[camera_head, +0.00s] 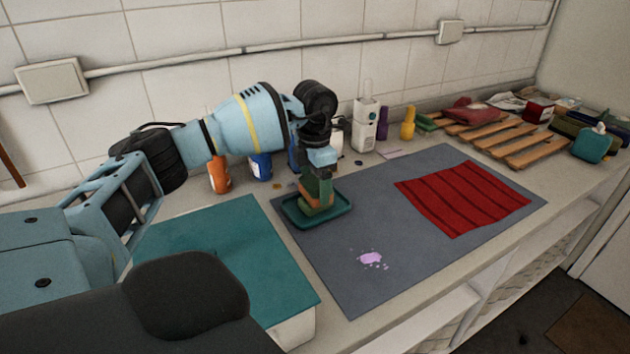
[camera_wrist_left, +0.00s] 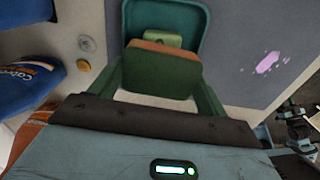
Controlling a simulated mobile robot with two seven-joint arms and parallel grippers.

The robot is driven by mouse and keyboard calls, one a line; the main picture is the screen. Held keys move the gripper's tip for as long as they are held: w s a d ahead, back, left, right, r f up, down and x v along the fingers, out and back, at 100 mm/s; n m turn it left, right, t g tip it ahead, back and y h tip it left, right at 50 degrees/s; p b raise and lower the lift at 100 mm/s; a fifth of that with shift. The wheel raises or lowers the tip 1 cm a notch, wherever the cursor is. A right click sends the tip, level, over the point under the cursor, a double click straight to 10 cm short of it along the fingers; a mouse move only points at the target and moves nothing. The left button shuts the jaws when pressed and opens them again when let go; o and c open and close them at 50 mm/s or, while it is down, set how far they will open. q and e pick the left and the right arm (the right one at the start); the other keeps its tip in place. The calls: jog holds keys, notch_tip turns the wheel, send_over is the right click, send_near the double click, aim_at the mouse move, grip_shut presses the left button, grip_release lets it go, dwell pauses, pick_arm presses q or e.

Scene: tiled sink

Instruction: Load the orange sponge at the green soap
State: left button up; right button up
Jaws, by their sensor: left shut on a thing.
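My left gripper (camera_head: 317,190) points down over the teal tray (camera_head: 290,218), which stands on the grey mat. It is shut on the orange sponge (camera_head: 314,199); in the left wrist view the sponge (camera_wrist_left: 160,74) shows a dark green face and an orange edge between the two green fingers. The green soap (camera_wrist_left: 168,38) lies in the tray just beyond the sponge. In the head view the sponge is partly hidden by the fingers. I cannot tell whether it touches the soap. My right gripper is out of view.
The grey mat (camera_head: 350,275) bears a lilac spill (camera_head: 371,258) and a striped red cloth (camera_head: 462,198). Bottles, including an orange one (camera_head: 219,176) and a white dispenser (camera_head: 364,125), stand along the wall. A wooden rack (camera_head: 497,135) is at the right. The front of the mat is mostly clear.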

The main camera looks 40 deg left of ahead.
aim_at(315, 184)
pick_arm(q)
jog(key=shift+f, duration=0.15)
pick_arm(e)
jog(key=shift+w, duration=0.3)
pick_arm(q)
jog(key=shift+f, duration=0.1)
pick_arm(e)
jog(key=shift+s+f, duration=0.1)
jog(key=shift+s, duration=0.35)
pick_arm(q)
jog(key=shift+r+p, duration=0.55)
jog(key=shift+r, duration=0.5)
jog(key=shift+r+p, duration=0.7)
jog(key=shift+r, duration=0.75)
jog(key=shift+r+p, duration=0.45)
jog(key=shift+r, duration=0.6)
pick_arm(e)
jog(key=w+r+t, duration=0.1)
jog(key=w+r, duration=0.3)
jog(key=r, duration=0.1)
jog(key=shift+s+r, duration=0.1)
